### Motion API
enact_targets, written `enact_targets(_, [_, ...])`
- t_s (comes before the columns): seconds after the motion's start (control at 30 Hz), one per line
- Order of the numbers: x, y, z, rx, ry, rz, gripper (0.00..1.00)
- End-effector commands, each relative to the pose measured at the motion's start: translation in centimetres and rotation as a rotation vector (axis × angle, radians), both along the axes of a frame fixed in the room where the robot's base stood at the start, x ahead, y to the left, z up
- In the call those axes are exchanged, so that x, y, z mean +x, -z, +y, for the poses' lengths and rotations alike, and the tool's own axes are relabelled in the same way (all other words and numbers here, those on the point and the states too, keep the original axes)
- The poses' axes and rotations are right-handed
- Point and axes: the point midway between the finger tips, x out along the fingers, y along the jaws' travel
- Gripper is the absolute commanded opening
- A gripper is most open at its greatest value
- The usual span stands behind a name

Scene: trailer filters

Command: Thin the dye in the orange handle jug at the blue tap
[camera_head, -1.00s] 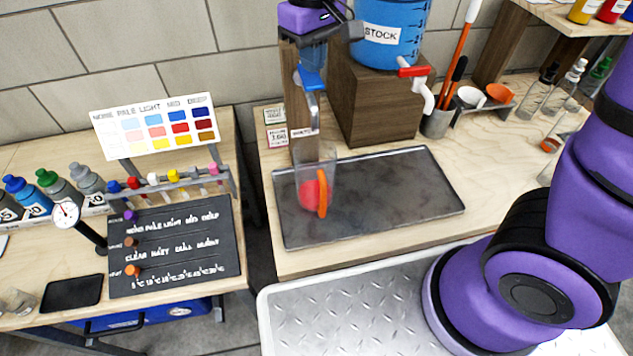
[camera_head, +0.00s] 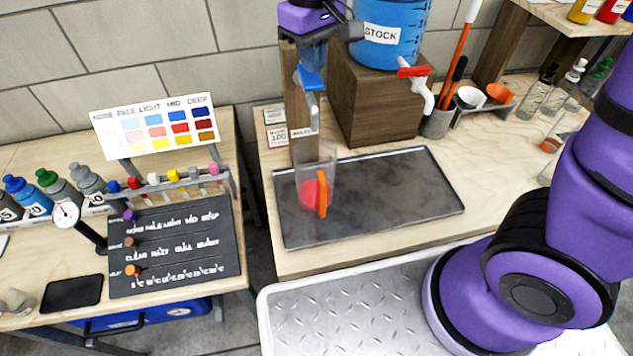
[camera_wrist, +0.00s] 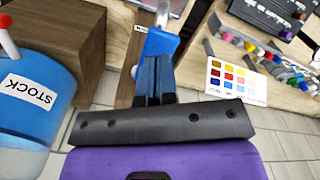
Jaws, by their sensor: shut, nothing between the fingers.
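The clear jug with the orange handle (camera_head: 322,195) stands upright on the dark metal tray, under the tap spout, with red dye (camera_head: 309,193) in its lower part. The blue tap (camera_head: 311,79) is on a wooden post above it. My gripper (camera_head: 318,22) is above the tap at the top of the head view, partly cut off. In the wrist view my shut fingers (camera_wrist: 153,78) are empty and lie at the blue tap lever (camera_wrist: 160,45). I cannot tell whether they touch it. The flow from the spout is too faint to tell.
A blue STOCK barrel (camera_head: 390,32) with a red-handled tap (camera_head: 413,72) sits on a wooden block right of the post. The tray (camera_head: 400,190) is otherwise bare. A colour chart (camera_head: 155,125) and a black board (camera_head: 175,245) are on the left bench.

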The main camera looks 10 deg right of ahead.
Motion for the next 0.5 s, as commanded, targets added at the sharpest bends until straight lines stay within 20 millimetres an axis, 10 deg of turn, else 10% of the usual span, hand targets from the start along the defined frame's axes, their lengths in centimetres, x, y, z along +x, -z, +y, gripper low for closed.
enact_targets(0.5, [0.0,1.3,0.0,-0.001,0.000,0.002,0.00])
